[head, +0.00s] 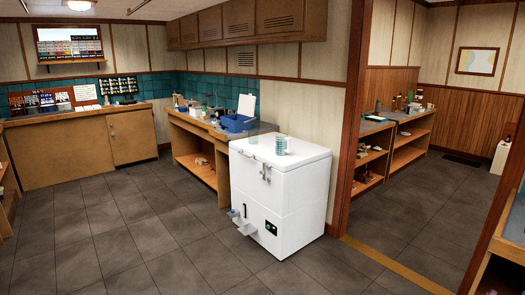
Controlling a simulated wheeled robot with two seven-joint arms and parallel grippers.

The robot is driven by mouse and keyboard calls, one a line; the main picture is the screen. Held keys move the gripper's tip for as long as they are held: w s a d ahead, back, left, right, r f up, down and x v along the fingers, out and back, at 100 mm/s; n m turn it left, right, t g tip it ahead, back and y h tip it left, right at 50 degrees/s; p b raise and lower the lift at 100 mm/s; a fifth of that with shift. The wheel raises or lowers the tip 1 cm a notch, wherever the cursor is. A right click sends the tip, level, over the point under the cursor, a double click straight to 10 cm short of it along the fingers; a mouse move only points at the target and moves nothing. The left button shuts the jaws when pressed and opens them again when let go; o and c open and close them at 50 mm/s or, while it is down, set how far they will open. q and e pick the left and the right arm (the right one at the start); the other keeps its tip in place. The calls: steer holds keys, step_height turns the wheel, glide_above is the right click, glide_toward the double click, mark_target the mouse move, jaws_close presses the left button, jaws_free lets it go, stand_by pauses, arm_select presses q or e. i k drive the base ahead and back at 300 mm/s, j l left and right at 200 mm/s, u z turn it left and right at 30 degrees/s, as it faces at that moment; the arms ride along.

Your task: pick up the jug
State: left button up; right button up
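A pale, clear-and-teal cylindrical vessel (281,145) stands upright on the lid of a white chest freezer (285,190). It may be the jug, but it is too small for me to make out a handle or spout. A smaller pale item (253,138) stands on the same lid, to its left. Neither of my grippers is in view, and nothing touches the vessel.
A wooden workbench (190,125) with a blue bin (237,123) and clutter stands behind the freezer. Wooden cabinets (130,137) line the back wall. Grey tiled floor (140,240) is clear before the freezer. A doorway at right leads to shelves (405,155).

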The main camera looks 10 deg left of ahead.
mark_target(281, 149)
steer(key=i, duration=3.65)
steer(key=j+u, duration=0.05)
steer(key=j, duration=0.15)
